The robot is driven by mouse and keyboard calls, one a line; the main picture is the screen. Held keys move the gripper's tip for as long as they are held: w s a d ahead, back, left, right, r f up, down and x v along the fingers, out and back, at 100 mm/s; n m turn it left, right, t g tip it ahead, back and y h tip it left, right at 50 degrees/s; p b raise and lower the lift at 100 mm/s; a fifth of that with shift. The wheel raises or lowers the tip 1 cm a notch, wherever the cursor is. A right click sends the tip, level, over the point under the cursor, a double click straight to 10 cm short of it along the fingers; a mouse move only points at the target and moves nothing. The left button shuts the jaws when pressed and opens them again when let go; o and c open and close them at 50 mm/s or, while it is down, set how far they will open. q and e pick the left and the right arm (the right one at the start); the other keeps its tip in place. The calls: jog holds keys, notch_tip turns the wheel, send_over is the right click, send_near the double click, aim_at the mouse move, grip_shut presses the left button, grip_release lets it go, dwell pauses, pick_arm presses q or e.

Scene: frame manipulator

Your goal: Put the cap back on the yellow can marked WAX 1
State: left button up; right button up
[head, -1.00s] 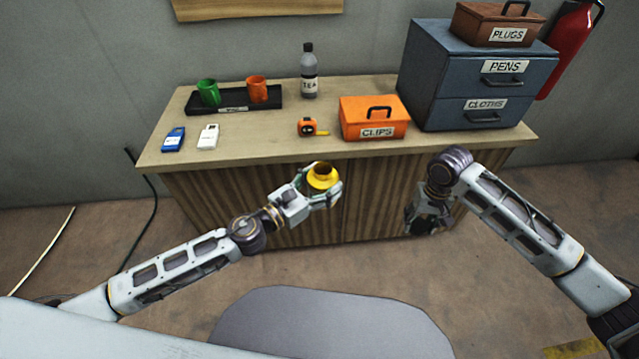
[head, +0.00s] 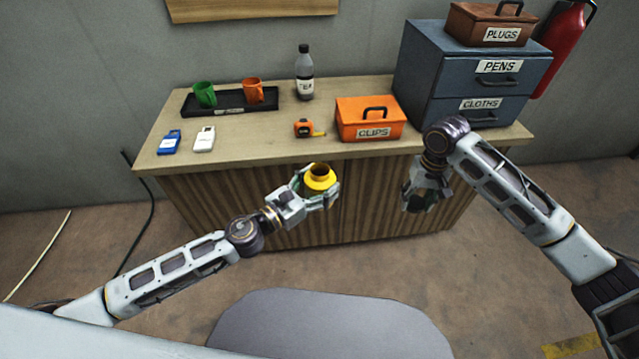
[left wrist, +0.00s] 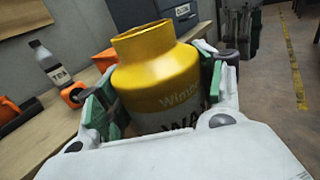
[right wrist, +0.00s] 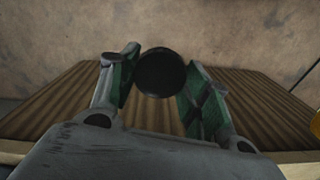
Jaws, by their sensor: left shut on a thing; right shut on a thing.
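The yellow can (head: 320,179) is held upright in my left gripper (head: 318,190), in front of the workbench. Its open neck faces up with no cap on it. The left wrist view shows the can (left wrist: 160,75) between both fingers, with part of its label, "WA", showing. My right gripper (right wrist: 161,75) is shut on a round black cap (right wrist: 161,72), which sits between its fingertips in the right wrist view. In the head view my right gripper (head: 422,195) points down to the right of the can, apart from it.
The workbench (head: 240,145) carries an orange CLIPS box (head: 370,120), a tape measure (head: 304,128), a TEA bottle (head: 304,75), a black tray (head: 230,107) with two mugs, two small devices and a blue drawer unit (head: 430,65). Open space lies between my grippers.

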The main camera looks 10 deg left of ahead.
jog(key=w+a+r+n, duration=0.1)
jog(key=w+a+r, duration=0.2)
jog(key=a+r, duration=0.6)
jog(key=w+a+r+n, duration=0.2)
jog(key=w+a+r, duration=0.2)
jog(key=a+r, duration=0.55)
jog(key=s+a+r+n, duration=0.2)
jog(key=s+a+r, duration=0.2)
jog(key=a+r, duration=0.3)
jog(key=s+f, duration=0.1)
jog(key=s+a+f, duration=0.1)
jog(key=f, duration=0.1)
jog(key=s+f, duration=0.2)
jog(key=shift+a+f, duration=0.1)
jog(key=shift+a, duration=0.3)
jog(key=shift+s+d+f, duration=0.15)
jog(key=shift+s+d, duration=0.2)
jog(key=shift+s, duration=0.45)
jog(key=shift+f, duration=0.15)
